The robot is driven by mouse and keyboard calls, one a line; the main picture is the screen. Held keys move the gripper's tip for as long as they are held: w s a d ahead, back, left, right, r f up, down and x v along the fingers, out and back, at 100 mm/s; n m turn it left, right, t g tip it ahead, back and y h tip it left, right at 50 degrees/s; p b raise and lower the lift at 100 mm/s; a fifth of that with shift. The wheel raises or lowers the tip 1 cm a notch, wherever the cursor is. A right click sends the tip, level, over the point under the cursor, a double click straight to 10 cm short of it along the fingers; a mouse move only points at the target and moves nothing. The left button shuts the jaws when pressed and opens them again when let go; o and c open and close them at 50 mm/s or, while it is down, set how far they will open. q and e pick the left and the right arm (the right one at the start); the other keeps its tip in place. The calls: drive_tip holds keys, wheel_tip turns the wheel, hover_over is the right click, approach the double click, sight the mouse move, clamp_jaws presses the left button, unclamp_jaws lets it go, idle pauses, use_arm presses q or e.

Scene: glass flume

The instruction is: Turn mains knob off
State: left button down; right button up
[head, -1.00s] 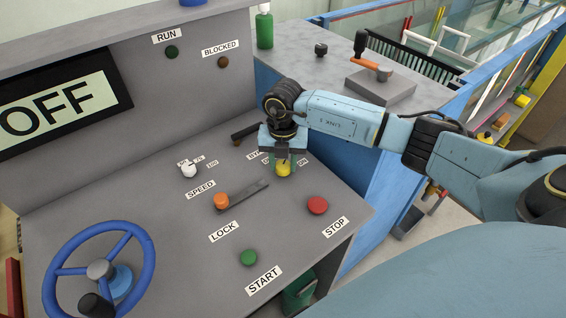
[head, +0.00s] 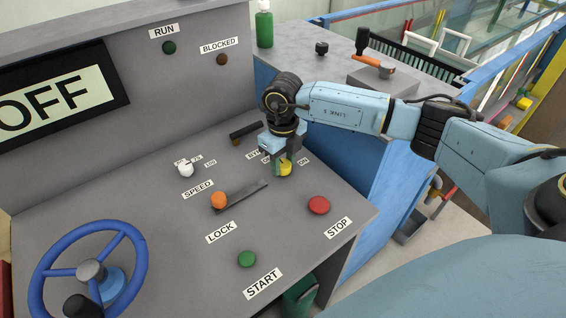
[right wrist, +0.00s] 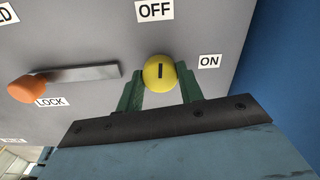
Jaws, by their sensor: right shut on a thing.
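The yellow mains knob (head: 285,169) sits on the right part of the grey console, behind the red STOP button. In the right wrist view the knob (right wrist: 160,72) has a short dark bar, which stands upright in line with the OFF label (right wrist: 155,11). The ON label (right wrist: 210,61) is to its right. My right gripper (head: 282,161) is shut on the knob, with its green fingers on either side of it in the right wrist view (right wrist: 160,80). In the head view the gripper partly hides the knob and its labels. My left gripper is out of view.
The orange LOCK lever (head: 219,200), red STOP button (head: 318,205), green START button (head: 247,259), white SPEED knob (head: 186,170) and blue handwheel (head: 90,270) share the console (head: 150,205). A dark handle (head: 246,130) lies close left of my right gripper. The display (head: 60,100) reads OFF.

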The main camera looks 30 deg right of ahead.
sight(283, 164)
drive_tip(key=shift+w+n, duration=0.1)
drive_tip(key=shift+n, duration=0.5)
drive_tip(key=o, duration=1)
drive_tip(key=shift+r, duration=0.15)
wheel_tip(283, 164, up, 13)
idle(0.4)
